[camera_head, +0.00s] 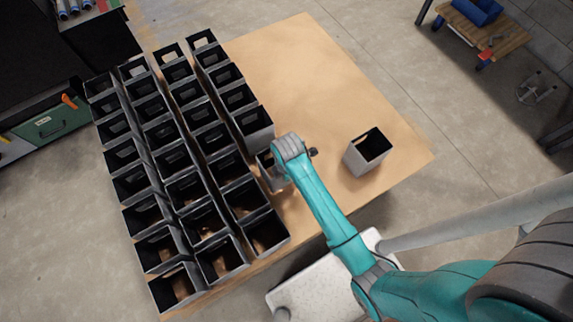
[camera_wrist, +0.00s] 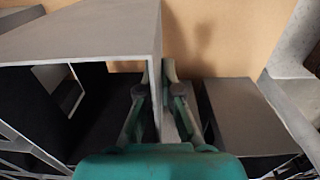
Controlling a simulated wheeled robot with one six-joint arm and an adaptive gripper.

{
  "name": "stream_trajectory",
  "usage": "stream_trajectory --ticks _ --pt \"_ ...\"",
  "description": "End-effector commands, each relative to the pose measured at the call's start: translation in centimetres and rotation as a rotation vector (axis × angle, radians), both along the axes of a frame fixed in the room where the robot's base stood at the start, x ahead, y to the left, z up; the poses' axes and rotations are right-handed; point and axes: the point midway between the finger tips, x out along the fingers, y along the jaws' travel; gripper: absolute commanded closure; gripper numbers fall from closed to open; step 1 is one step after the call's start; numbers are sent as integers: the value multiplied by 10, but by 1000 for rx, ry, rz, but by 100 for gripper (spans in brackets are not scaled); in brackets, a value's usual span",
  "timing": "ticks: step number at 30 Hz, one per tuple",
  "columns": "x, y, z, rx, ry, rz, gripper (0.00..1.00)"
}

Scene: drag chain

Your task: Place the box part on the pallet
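The pallet (camera_head: 315,75) is a flat tan board under rows of dark grey, open-topped box parts. One box part (camera_head: 267,172) is under my wrist, beside the right-hand rows and partly hidden by my arm. My gripper (camera_wrist: 168,78) has one finger on each side of a thin wall of this grey box part (camera_wrist: 95,32) and looks closed on it. Whether the box touches the board is not clear. Another box part (camera_head: 367,153) stands alone on the right of the board.
Neighbouring boxes (camera_head: 252,124) stand close behind the gripped one, and another grey box (camera_wrist: 250,118) is right of my fingers in the wrist view. The far right of the board is bare. A wooden cart (camera_head: 487,38) and a dark bench (camera_head: 40,50) stand apart.

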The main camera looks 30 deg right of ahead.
Motion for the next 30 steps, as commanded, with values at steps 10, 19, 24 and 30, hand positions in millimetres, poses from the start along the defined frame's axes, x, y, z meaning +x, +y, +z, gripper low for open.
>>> stream_trajectory --ticks 10,19,24,30 --pt "1 0 -20 0 -2 0 100" --pt "0 0 -23 0 0 0 75" --pt "0 0 -23 0 0 0 69" --pt "0 0 -21 0 -1 0 69"
